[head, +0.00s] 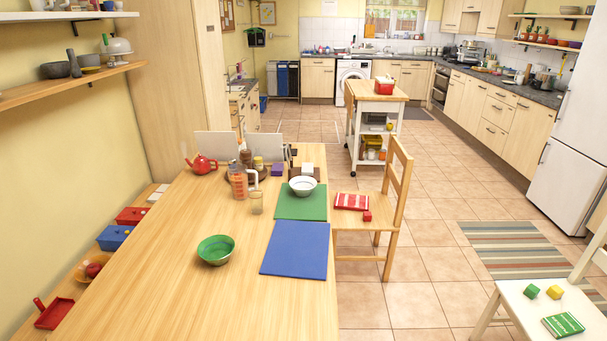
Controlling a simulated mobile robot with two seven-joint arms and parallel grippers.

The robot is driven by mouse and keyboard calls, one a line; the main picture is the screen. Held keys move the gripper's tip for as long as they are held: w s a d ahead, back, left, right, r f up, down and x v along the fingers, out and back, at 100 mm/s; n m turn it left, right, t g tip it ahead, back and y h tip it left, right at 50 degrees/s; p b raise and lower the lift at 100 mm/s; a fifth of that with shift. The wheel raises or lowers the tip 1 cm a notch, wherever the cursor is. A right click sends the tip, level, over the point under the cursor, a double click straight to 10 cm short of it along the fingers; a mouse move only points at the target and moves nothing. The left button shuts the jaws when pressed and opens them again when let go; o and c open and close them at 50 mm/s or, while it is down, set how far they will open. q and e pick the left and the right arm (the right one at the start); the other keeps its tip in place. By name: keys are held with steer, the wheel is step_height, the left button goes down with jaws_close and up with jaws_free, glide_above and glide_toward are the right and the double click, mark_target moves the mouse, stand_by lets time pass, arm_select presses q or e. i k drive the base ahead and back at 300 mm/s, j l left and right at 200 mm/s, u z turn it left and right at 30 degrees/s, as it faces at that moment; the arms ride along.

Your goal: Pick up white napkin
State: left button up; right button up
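A small white item (307,167) stands at the far end of the wooden table, at a dark brown holder, behind the white bowl. It may be the white napkin, but it is too small to tell for sure. Neither of my grippers shows in the head view.
Tiled floor lies open beyond.

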mark_target(306, 169)
steer(key=l+u, duration=0.2)
steer(key=l, duration=0.2)
steer(key=k+l+u, duration=0.15)
steer(key=l, duration=0.25)
steer(key=l+u, duration=0.35)
steer(key=l, duration=0.45)
steer(key=i+l+u, duration=0.2)
steer(key=l, duration=0.2)
steer(key=i+l+u, duration=0.2)
steer(key=l, duration=0.25)
steer(key=i+l+u, duration=0.15)
steer(key=l, duration=0.2)
steer(key=i+l+u, duration=0.2)
steer(key=l, duration=0.15)
steer(key=i+l+u, duration=0.15)
steer(key=l, duration=0.25)
steer(key=l+u, duration=0.2)
steer(key=l, duration=0.2)
steer(key=i+l, duration=0.2)
steer(key=l, duration=0.15)
steer(key=i+l+u, duration=0.15)
steer(key=l, duration=0.25)
steer(key=i+l, duration=0.25)
steer(key=l, duration=0.15)
steer(key=j+u, duration=0.05)
